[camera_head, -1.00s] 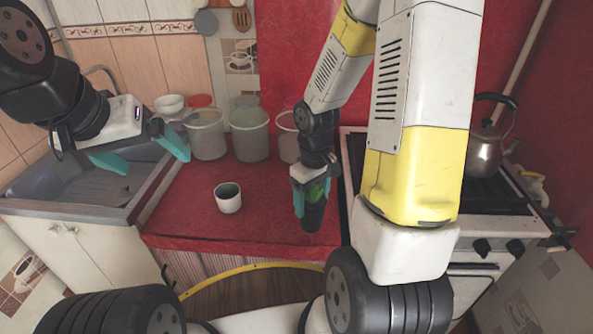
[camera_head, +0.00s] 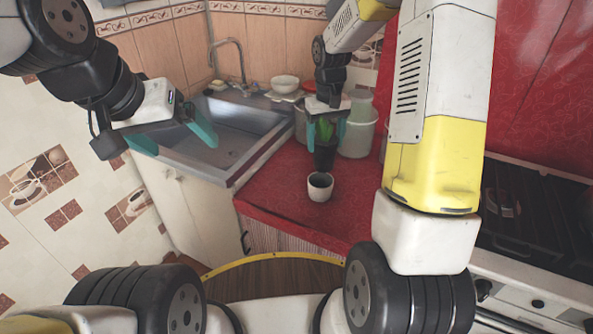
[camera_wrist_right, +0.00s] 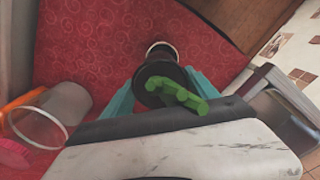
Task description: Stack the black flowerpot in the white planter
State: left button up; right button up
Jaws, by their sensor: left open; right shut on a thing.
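The white planter (camera_head: 319,193), a small cup shape with a dark inside, stands upright on the red counter. Its rim also shows in the right wrist view (camera_wrist_right: 162,46), beyond the pot. My right gripper (camera_head: 326,143) is shut on the black flowerpot (camera_head: 324,160), which holds a green cactus-like plant (camera_wrist_right: 182,95). The pot hangs roughly upright just above and behind the planter's opening in the head view; I cannot tell whether its base has entered the rim. My left gripper (camera_head: 173,138) is open and empty, out over the sink side.
The red counter (camera_head: 270,196) is clear around the planter. Tall translucent containers (camera_head: 357,135) stand behind my right gripper. A metal sink (camera_head: 225,140) with a tap lies left, with a white bowl (camera_head: 285,84) behind. A stove (camera_head: 535,215) is at the right.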

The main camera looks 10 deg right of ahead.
aim_at(321, 168)
jog(key=f, duration=0.5)
jog(key=shift+w+a+f, duration=0.15)
jog(key=shift+a, duration=0.1)
jog(key=shift+f, duration=2.25)
jog(key=shift+f, duration=0.25)
jog(key=o, duration=1.8)
jog(key=shift+f, duration=0.1)
